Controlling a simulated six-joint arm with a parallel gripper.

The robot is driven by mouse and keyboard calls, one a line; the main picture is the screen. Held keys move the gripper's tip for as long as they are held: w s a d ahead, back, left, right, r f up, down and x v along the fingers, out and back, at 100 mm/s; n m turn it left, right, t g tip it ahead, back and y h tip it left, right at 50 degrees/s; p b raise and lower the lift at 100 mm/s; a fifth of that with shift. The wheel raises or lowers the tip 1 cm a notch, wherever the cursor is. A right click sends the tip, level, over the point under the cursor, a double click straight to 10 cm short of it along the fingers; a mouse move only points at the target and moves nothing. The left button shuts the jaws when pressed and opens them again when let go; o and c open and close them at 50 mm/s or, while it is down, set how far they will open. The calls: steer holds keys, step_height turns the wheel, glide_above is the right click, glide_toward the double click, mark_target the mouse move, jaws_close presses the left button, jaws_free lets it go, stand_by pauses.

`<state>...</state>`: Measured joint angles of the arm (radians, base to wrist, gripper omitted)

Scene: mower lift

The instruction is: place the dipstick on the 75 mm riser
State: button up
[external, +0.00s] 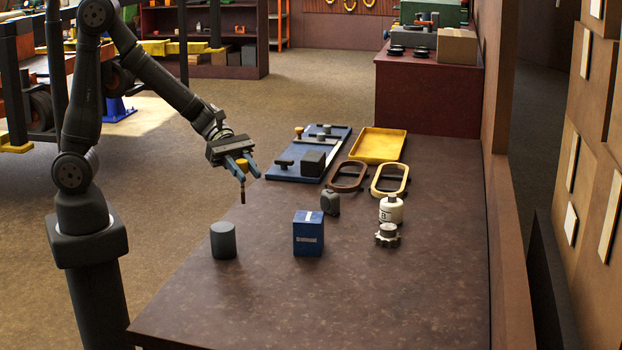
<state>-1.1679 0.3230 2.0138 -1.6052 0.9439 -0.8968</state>
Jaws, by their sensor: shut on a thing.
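My gripper (241,168) is shut on the dipstick (242,189), which has a yellow top between the blue fingers and a thin dark brown lower part. The dipstick hangs roughly upright in the air above the table, its lower end free. A plain dark grey cylinder (223,242), which looks like the 75 mm riser, stands upright near the table's left edge. Its flat top is bare. My gripper is above it and a little to its right in the picture; the exact depth between them is hard to tell.
A blue box (308,235) stands right of the cylinder. Farther back are a blue board (284,171), two oval rings and a yellow tray (400,146). The front table is clear.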

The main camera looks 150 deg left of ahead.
steer(key=w+d+r+m+h, duration=0.1)
steer(key=d+r, duration=0.2)
steer(key=d, duration=0.6)
steer(key=w+d+r, duration=0.2)
steer(key=d+r, duration=0.2)
steer(key=d, duration=0.5)
steer(key=shift+s+a+f, duration=0.35)
steer(key=shift+a+f, duration=1.5)
steer(key=shift+a, duration=0.1)
steer(key=shift+s+a+f, duration=0.4)
steer(key=shift+a+f, duration=1.5)
steer(key=shift+s+a+f, duration=0.35)
steer(key=shift+a+f, duration=1.5)
steer(key=shift+a, duration=0.1)
steer(key=shift+f, duration=0.1)
steer(key=o, duration=0.5)
steer(key=shift+f, duration=0.1)
steer(key=o, duration=0.5)
steer(key=shift+c, duration=0.2)
